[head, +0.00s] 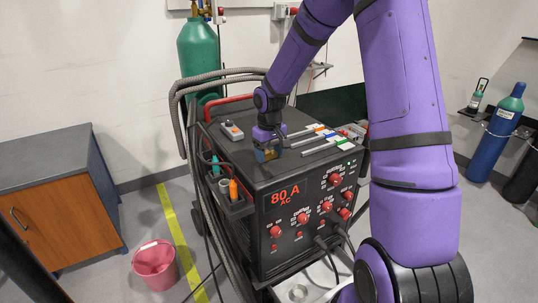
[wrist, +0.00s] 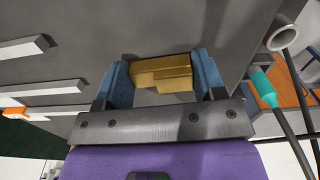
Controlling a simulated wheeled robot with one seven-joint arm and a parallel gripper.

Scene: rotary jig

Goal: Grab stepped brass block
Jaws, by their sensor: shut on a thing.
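The stepped brass block (wrist: 162,74) shows in the wrist view as a gold piece with a step along it. My gripper (wrist: 160,77) has its two blue fingers on either side of the block and is shut on it. In the head view my gripper (head: 267,154) is low at the top of the dark welding machine (head: 250,173), near its front left part. The block is small and hard to make out there. I cannot tell whether the block touches the machine top.
Several light bars with coloured ends (head: 318,139) lie on the machine top to the right of my gripper. A small grey device (head: 232,130) lies behind left. Side holders carry an orange-handled tool (head: 233,190). Thick hoses (head: 177,120) run along the left side.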

